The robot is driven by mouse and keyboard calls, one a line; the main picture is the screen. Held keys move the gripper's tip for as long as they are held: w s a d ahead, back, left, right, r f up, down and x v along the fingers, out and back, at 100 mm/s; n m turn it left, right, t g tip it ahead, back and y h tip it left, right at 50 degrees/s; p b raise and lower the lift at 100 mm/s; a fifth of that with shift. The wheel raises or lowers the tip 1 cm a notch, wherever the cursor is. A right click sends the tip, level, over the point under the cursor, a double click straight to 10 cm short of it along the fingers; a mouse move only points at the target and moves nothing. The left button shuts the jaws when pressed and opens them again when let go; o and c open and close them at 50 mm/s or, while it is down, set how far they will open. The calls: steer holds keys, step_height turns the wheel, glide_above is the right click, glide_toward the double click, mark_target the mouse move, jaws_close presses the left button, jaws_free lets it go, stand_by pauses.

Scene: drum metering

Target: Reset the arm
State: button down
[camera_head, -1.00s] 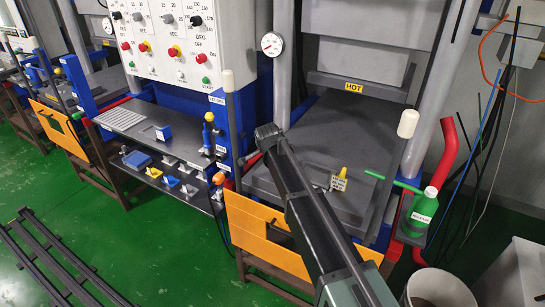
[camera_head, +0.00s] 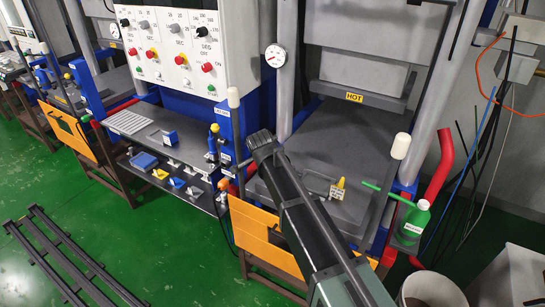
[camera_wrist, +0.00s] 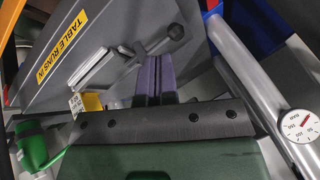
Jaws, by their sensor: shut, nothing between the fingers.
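My gripper (camera_wrist: 156,60) shows in the wrist view with its two purplish fingers side by side, shut and empty. In the head view my dark arm reaches up from the bottom towards the press on the right; its black end stands in front of the press table, and the fingers cannot be made out there. In the wrist view a bar with a round dark knob (camera_wrist: 175,32) lies just beyond the fingers, near a grey surface with a yellow TABLE RUNS IN label (camera_wrist: 62,42). I cannot tell whether the fingers touch anything.
A press table (camera_head: 345,135) lies under a HOT label (camera_head: 354,97). A yellow tagged item (camera_head: 338,188) rests on it. A control panel (camera_head: 180,45) and a tool shelf (camera_head: 150,135) are left. Pressure gauge (camera_head: 275,56) hangs between.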

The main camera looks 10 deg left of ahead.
steer(key=shift+s+a+r+p, duration=0.2)
steer(key=shift+s+r, duration=0.15)
steer(key=shift+r, duration=0.15)
steer(key=shift+s+a+r+p, duration=0.15)
steer(key=shift+s+r, duration=0.15)
steer(key=shift+r, duration=0.15)
steer(key=shift+d, duration=0.1)
steer(key=s+d+f+n+g, duration=0.1)
steer(key=s+d+n+g, duration=0.1)
steer(key=s+d, duration=0.5)
steer(key=s+d+f+n+g, duration=0.1)
steer(key=s+d, duration=0.7)
steer(key=d, duration=1)
steer(key=s+d+f+n+g, duration=0.1)
steer(key=s+d+n+g, duration=0.2)
steer(key=d, duration=0.9)
steer(key=s+n, duration=0.2)
steer(key=s, duration=0.2)
steer(key=shift+s+d+g+h, duration=0.15)
steer(key=shift+s+g+h, duration=0.05)
steer(key=shift+g+h, duration=0.2)
